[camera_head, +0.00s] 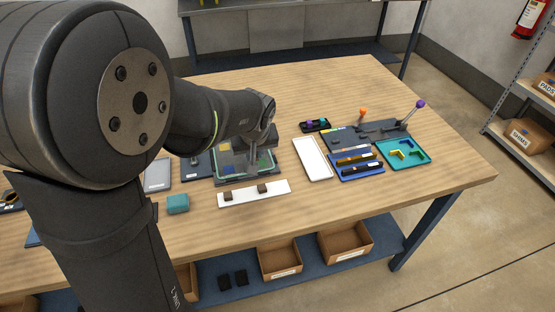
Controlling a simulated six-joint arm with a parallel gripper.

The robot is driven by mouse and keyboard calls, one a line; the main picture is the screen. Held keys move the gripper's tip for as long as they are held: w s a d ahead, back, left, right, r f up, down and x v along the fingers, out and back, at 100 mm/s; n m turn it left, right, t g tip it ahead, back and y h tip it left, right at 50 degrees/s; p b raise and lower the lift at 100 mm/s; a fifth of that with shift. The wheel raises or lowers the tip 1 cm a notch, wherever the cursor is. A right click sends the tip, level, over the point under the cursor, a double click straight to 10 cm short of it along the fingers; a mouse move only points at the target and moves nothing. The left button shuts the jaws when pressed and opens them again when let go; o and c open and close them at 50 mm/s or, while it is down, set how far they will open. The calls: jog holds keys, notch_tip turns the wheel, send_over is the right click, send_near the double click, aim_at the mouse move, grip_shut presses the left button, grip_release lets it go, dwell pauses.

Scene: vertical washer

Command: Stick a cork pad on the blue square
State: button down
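A dark-framed panel (220,177) with a pale green border lies flat near the middle of the table. Small yellow and green patches show on it. I cannot pick out the blue square with certainty; my arm covers much of the panel. My gripper (245,167) is over the panel, pointing down. Its fingers are too small and hidden to tell whether they are open or hold anything. In front of the panel, a white strip (245,195) carries two small brown pieces, one to the left (228,196) and one to the right (262,188), which may be cork pads.
A teal block (177,203) and a grey plate (157,174) lie left of the panel. A white tray (312,158), blue tray (358,168), teal tray (405,152) and upright knobbed levers (421,104) stand to the right. The table's front right is clear.

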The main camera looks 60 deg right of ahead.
send_over(228, 168)
jog(key=s, duration=0.1)
jog(key=shift+a+f, duration=0.2)
jog(key=shift+f, duration=1.55)
jog(key=shift+a+f, duration=0.2)
jog(key=shift+f, duration=1.55)
jog(key=shift+a+f, duration=0.1)
jog(key=shift+f, duration=0.45)
jog(key=c, duration=1.3)
grip_release()
jog(key=o, duration=0.4)
jog(key=shift+c, duration=0.2)
